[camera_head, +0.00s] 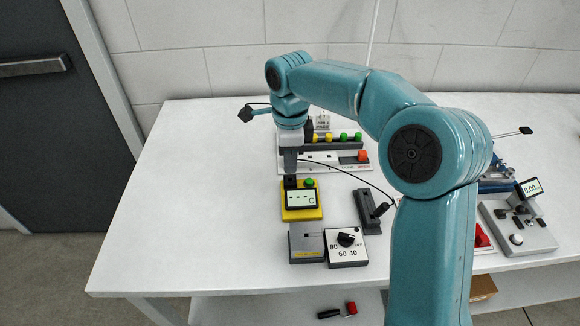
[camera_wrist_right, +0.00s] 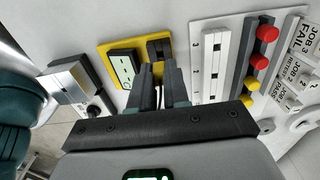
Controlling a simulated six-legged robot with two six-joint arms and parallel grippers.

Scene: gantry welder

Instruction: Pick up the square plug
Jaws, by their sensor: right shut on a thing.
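My right gripper (camera_head: 290,173) points down at the top left end of a yellow device (camera_head: 302,213) with a pale screen and a green button. In the wrist view, the fingers of my right gripper (camera_wrist_right: 160,72) are closed together at the device's black end. A dark block, which I take to be the square plug (camera_wrist_right: 160,49), shows at the fingertips on the yellow device (camera_wrist_right: 110,52). The fingers hide much of it, and I cannot tell whether it is clear of the device. My left gripper is not in view.
Behind the gripper stand a white strip panel (camera_head: 330,162) and a rack with green and yellow knobs (camera_head: 344,138). A dial box (camera_head: 346,248), a grey box (camera_head: 306,243) and a black stand (camera_head: 368,212) lie nearer. The table's left side (camera_head: 190,200) is clear.

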